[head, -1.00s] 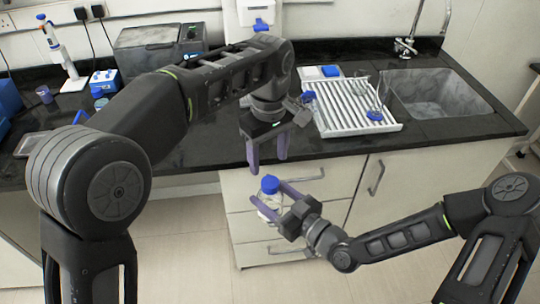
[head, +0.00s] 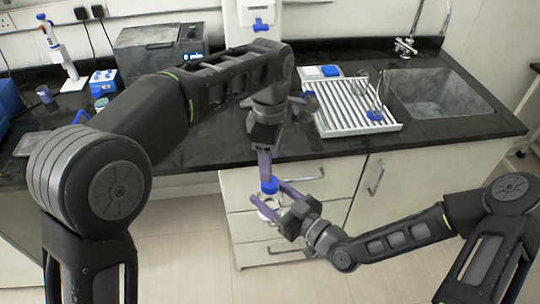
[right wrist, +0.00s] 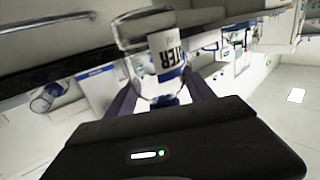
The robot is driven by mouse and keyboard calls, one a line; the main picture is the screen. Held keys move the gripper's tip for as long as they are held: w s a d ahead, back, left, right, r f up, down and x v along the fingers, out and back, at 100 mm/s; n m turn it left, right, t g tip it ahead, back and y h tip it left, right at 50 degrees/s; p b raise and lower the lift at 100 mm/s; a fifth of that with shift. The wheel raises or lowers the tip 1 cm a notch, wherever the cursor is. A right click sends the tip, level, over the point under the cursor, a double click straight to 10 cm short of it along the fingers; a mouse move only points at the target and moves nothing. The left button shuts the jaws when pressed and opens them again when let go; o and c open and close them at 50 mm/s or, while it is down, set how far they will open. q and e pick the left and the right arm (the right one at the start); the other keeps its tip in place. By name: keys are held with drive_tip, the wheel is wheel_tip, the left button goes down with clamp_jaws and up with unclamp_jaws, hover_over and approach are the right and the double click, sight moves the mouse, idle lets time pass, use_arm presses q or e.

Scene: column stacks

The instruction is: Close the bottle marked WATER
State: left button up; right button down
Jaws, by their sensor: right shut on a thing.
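My right gripper (head: 278,198) is shut on a clear glass bottle (head: 267,207), held upright in front of the drawers. In the right wrist view the bottle (right wrist: 150,40) has a white label with the letters "TER" showing. A blue cap (head: 269,186) sits at the bottle's top; how tightly it sits cannot be seen. My left gripper (head: 266,174) points down from above with its fingertips at the cap. Its fingers overlap in the head view, so I cannot tell whether they grip the cap.
The dark counter (head: 225,150) lies behind the grippers, with drawers (head: 240,190) below it. A white drying rack (head: 350,108) with glassware stands on the counter beside the sink (head: 440,95). A pipette stand (head: 65,65) and a grey device (head: 160,50) are at the left.

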sight(270, 199)
use_arm(q)
drive_tip(key=shift+f, duration=3.6)
drive_tip(key=shift+c, duration=0.3)
clamp_jaws()
